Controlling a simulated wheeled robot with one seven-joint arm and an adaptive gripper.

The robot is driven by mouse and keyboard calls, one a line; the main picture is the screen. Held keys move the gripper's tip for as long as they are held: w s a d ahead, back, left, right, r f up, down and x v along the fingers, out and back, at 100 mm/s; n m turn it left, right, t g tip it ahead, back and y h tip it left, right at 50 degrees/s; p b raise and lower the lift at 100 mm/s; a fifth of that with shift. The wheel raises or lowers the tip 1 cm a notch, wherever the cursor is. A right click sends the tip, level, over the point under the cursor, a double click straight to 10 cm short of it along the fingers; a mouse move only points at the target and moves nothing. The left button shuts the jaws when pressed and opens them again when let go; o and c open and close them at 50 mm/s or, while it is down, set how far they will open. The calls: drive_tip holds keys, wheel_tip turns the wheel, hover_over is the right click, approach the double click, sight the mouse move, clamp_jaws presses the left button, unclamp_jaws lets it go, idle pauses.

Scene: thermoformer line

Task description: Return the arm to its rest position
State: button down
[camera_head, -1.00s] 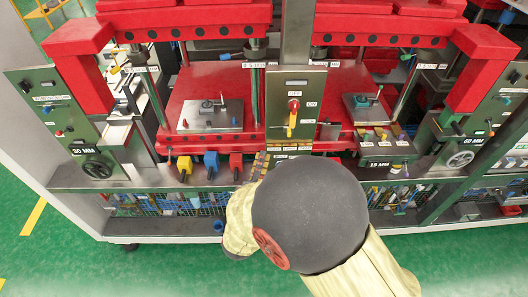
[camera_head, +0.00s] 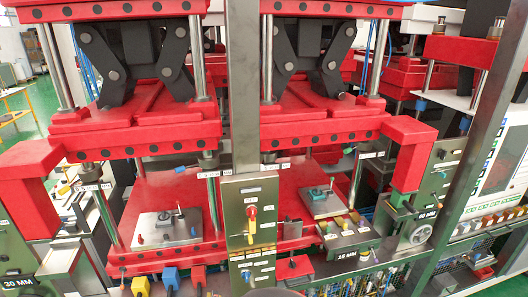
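My gripper is not in view. Only a thin dark curved sliver, probably the top of my arm, shows at the bottom edge near the centre, so the arm's pose is hidden. The red thermoformer (camera_head: 130,130) fills the middle of the view. Its grey control panel (camera_head: 250,212) carries a red and yellow switch (camera_head: 251,212).
Steel plates with small fixtures lie on the red beds at left (camera_head: 166,229) and right (camera_head: 322,202). Yellow (camera_head: 140,286), blue (camera_head: 171,276) and red (camera_head: 198,276) handled tools stand along the front. A steel post (camera_head: 480,130) rises at right. Green floor shows at far left.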

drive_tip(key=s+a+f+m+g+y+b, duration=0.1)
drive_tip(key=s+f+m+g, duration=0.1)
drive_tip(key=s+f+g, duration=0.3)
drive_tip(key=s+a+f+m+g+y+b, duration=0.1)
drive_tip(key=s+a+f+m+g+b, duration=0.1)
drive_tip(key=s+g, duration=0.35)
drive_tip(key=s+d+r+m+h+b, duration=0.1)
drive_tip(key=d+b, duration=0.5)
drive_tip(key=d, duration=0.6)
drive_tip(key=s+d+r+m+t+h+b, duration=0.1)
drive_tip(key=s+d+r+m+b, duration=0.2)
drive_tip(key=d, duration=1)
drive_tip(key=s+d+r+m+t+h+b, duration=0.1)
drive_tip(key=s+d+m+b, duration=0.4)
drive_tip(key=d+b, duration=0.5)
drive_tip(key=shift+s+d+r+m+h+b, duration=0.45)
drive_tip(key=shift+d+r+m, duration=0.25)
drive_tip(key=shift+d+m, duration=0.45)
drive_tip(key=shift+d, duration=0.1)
